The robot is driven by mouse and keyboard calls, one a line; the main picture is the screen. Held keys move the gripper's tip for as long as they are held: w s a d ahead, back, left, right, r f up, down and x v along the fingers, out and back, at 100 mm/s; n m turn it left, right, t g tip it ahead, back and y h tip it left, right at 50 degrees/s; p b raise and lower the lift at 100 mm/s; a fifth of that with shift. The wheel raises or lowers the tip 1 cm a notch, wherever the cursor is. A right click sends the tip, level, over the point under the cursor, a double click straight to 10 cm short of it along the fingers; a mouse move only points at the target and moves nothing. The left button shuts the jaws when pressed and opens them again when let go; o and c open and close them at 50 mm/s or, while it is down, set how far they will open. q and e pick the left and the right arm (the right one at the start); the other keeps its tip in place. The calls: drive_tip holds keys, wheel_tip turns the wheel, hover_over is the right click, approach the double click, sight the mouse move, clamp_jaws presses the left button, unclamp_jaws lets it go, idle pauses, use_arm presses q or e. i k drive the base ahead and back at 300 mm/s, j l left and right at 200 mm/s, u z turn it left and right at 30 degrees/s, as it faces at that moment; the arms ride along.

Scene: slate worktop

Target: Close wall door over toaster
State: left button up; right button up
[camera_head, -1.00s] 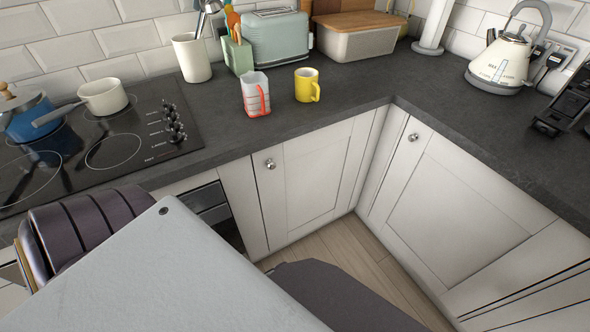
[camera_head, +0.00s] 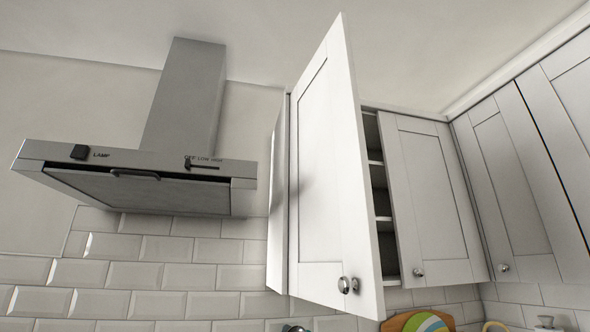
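A white wall cabinet door (camera_head: 322,175) with a round metal knob (camera_head: 344,285) stands open, swung out from its cabinet between the extractor hood and the corner. Behind its edge, open shelves (camera_head: 376,190) show in the cabinet. The neighbouring door (camera_head: 430,200) beside the shelves looks shut. The toaster is not in the current view. Neither of my grippers is in view.
A grey extractor hood (camera_head: 150,165) hangs to the left of the open door. More wall doors (camera_head: 530,170) line the right side. A chopping board (camera_head: 395,324) and a striped round item (camera_head: 426,322) show at the bottom edge.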

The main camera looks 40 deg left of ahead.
sight(334, 259)
drive_tip(key=u, duration=1.3)
